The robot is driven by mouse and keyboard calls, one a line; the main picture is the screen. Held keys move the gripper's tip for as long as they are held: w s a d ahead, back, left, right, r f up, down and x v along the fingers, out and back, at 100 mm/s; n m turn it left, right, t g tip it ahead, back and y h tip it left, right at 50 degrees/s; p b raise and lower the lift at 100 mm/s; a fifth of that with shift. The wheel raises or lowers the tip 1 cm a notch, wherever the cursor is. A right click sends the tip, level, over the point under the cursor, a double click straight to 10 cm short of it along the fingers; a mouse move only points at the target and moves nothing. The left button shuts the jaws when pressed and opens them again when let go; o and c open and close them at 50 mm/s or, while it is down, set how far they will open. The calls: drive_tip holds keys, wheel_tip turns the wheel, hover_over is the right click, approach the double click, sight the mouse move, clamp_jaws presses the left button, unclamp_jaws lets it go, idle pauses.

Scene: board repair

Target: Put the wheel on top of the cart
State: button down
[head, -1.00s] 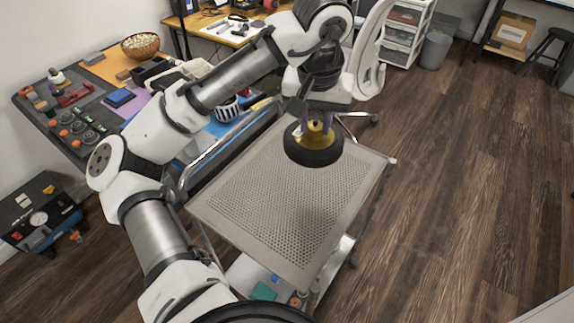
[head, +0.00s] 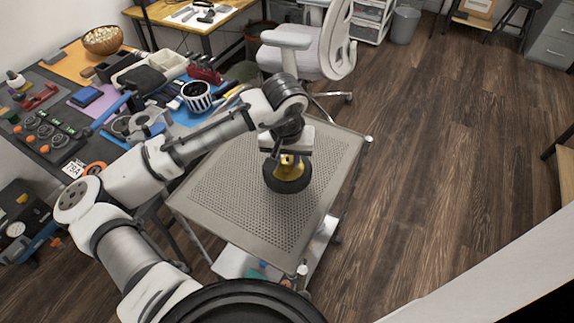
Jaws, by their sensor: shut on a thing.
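The wheel (head: 288,183) has a black tyre and a yellow hub. It is at the upper right part of the cart's perforated grey top (head: 235,215), close to or on the surface; I cannot tell whether it touches. My gripper (head: 287,160) points down from above and is shut on the wheel at its yellow hub. The fingertips are partly hidden by the hub and the gripper body. The cart (head: 296,262) has a lower shelf with small items on it.
A cluttered workbench (head: 60,125) with tools, a striped cup (head: 197,95) and a basket (head: 103,40) stands left of the cart. A white office chair (head: 310,45) stands behind the cart. The wooden floor (head: 430,170) on the right is clear.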

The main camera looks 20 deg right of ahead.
sight(287, 163)
drive_tip(key=shift+f, duration=1.7)
drive_tip(key=shift+f, duration=0.1)
drive_tip(key=c, duration=1.1)
unclamp_jaws()
wheel_tip(287, 163, up, 12)
drive_tip(key=s, duration=0.1)
drive_tip(key=shift+s+a, duration=0.25)
drive_tip(key=shift+a, duration=0.2)
